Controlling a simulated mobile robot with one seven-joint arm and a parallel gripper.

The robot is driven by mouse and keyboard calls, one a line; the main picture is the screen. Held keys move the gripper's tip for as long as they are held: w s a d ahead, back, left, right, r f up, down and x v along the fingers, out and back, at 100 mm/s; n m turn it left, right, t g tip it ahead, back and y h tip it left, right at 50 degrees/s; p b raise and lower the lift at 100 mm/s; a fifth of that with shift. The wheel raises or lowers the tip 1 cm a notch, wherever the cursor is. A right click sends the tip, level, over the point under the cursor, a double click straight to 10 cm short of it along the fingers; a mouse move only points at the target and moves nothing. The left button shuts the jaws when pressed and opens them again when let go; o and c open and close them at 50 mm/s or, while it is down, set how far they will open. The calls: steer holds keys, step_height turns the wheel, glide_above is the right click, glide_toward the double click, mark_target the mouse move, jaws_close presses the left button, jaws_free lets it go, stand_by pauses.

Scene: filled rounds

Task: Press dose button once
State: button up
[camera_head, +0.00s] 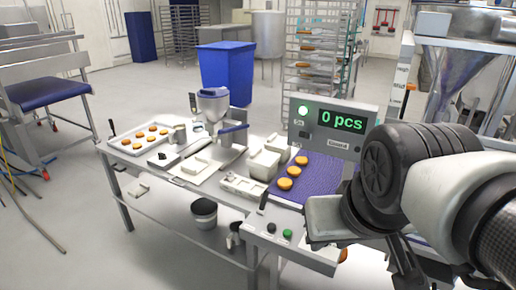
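A control panel (296,243) runs along the front edge of the work table. It carries a green button (287,233) and a dark button (271,227). No label on either is readable, so I cannot tell which is the dose button. A display box (331,131) behind the panel reads "0 pcs" and has a lit green lamp (303,110). My gripper (345,238) is at the right, near the panel's right end, and appears apart from the green button. Its fingers are partly hidden by my own arm, and I cannot tell whether they are open.
A purple mat (318,168) holds several round orange-brown pieces. A tray (133,142) with more rounds lies at the table's left. A hopper machine (213,104) with a blue lever stands mid-table. A blue bin (226,74) and a rack stand behind.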

jaws_close()
stand_by(1.5)
